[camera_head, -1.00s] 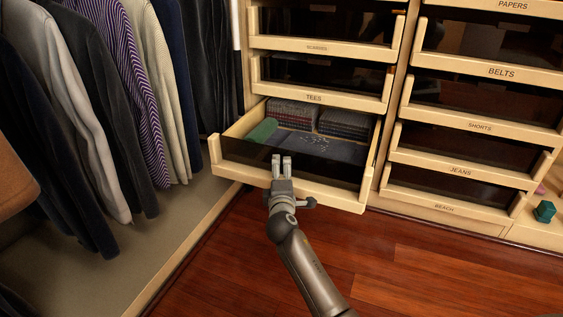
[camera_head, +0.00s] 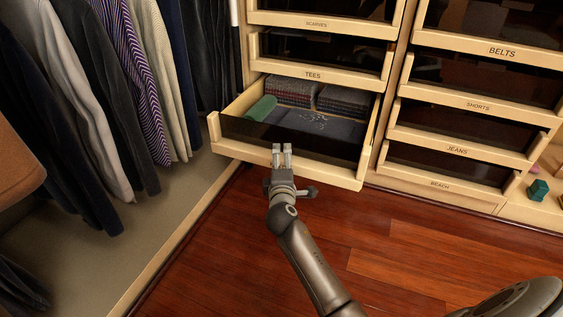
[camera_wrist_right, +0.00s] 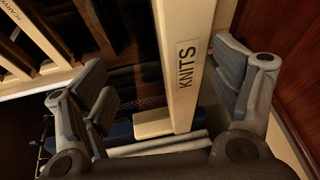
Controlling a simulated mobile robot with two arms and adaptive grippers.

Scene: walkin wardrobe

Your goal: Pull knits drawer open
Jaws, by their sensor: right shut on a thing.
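The knits drawer (camera_head: 335,175) stands pulled out below the tees drawer, with folded clothes and a green rolled item inside. Its pale wooden front rail, marked KNITS, runs between my fingers in the right wrist view (camera_wrist_right: 186,45). My right gripper (camera_head: 281,151) is at the middle of this rail, shut on it, with its fingertips pointing toward the cabinet. The same gripper shows in the wrist view (camera_wrist_right: 170,95) with one finger on each side of the rail. The gripper hides the label in the head view. My left gripper is not in view.
The tees drawer (camera_head: 345,80) above is closed. Belts, shorts, jeans and beach drawers (camera_head: 440,184) stand at the right. Hanging clothes (camera_head: 130,80) fill the left. The wooden floor (camera_head: 220,260) before the drawer is clear. A small green object (camera_head: 538,189) sits at the far right.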

